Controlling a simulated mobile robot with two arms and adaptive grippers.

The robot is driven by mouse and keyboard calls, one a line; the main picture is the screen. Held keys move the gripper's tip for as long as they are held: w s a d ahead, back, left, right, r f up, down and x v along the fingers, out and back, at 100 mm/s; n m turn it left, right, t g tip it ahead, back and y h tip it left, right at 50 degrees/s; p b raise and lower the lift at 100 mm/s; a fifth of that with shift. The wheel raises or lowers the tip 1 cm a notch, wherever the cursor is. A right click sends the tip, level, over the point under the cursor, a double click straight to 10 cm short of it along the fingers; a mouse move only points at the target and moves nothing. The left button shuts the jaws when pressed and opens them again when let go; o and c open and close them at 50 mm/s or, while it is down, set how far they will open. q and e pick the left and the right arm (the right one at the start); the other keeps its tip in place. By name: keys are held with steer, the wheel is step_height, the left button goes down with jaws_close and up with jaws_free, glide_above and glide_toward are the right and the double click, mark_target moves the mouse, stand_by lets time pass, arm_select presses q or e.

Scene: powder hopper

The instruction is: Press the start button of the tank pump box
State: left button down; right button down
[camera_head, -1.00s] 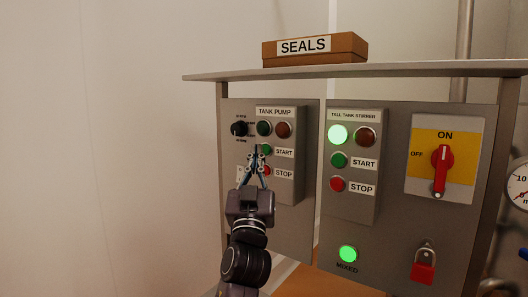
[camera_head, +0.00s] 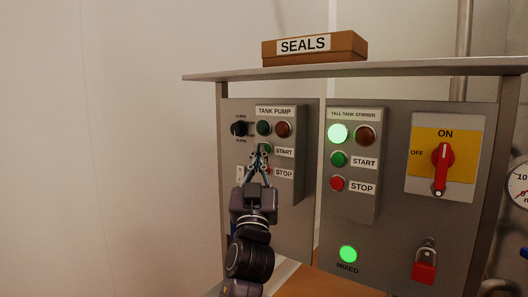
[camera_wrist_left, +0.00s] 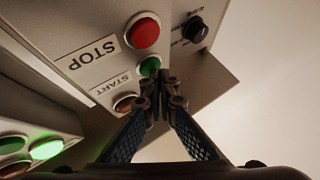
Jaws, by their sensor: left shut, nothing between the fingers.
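The tank pump box (camera_head: 287,184) is a grey box at the left of the panel, labelled TANK PUMP. Its green start button (camera_head: 267,149) sits beside the START label, partly behind my left fingertips. The start button also shows in the left wrist view (camera_wrist_left: 149,65), just beyond the fingertips. My left gripper (camera_head: 259,149) is shut and empty, with its tips at the start button; I cannot tell whether they touch it. The red stop button (camera_wrist_left: 144,32) is below START, mostly hidden by the fingers in the head view. My right gripper is not in view.
Two unlit lamps, green (camera_head: 264,128) and red (camera_head: 284,129), sit above START. A black knob (camera_head: 239,129) is left of the box. The tall tank stirrer box (camera_head: 352,205) stands close on the right with its green lamp lit (camera_head: 338,134). A shelf (camera_head: 400,68) overhangs the panel.

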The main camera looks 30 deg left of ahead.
arm_select(q)
steer(key=shift+w, duration=0.15)
stand_by(0.5)
steer(key=shift+s, duration=0.8)
steer(key=s, duration=0.1)
steer(key=s+p, duration=0.1)
steer(key=s, duration=0.3)
steer(key=shift+a+p, duration=0.25)
steer(key=shift+p, duration=0.15)
stand_by(0.3)
